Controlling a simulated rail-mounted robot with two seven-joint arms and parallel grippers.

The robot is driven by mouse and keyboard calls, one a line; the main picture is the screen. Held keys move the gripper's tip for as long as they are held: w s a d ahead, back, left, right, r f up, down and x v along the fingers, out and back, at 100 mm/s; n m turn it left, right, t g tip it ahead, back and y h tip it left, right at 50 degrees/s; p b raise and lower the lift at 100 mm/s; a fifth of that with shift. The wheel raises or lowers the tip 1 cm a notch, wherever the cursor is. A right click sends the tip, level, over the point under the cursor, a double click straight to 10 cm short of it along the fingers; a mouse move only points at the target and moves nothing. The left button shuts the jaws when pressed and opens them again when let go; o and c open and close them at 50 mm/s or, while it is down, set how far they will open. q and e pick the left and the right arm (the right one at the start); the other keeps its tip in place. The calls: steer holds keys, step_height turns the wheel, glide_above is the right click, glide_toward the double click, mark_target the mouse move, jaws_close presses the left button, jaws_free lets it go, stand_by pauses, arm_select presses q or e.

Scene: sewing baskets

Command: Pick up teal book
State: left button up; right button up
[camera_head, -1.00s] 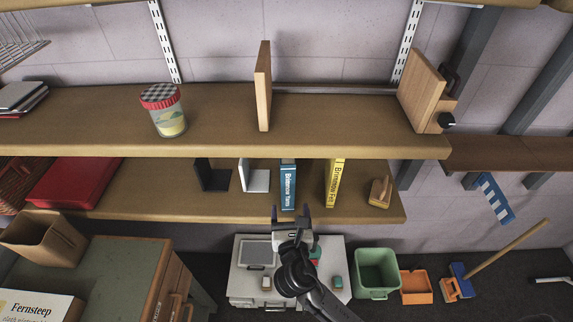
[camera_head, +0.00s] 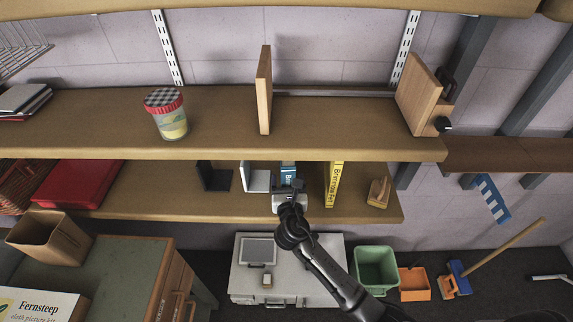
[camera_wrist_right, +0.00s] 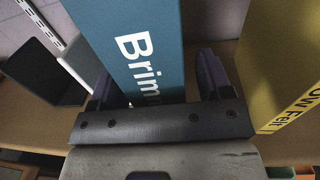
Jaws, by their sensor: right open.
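The teal book (camera_head: 288,169) stands upright on the lower shelf, its lower part hidden behind my right gripper (camera_head: 288,185). In the right wrist view the teal book (camera_wrist_right: 130,45) fills the space between the two fingers of my right gripper (camera_wrist_right: 158,85), with white letters on its spine. The fingers are open, one on each side of the book. I cannot tell whether either finger touches it. My left gripper is not in view.
A yellow book (camera_head: 335,182) stands to the right on the same shelf. A white bookend (camera_head: 256,179) and a black bookend (camera_head: 214,177) are to the left. The upper shelf (camera_head: 210,138) overhangs close above. A wooden brush (camera_head: 378,192) sits further right.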

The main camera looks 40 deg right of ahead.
steer(key=shift+w+d, duration=0.2)
steer(key=shift+w, duration=0.05)
steer(key=c, duration=1.3)
steer(key=shift+r, duration=0.15)
jaws_close()
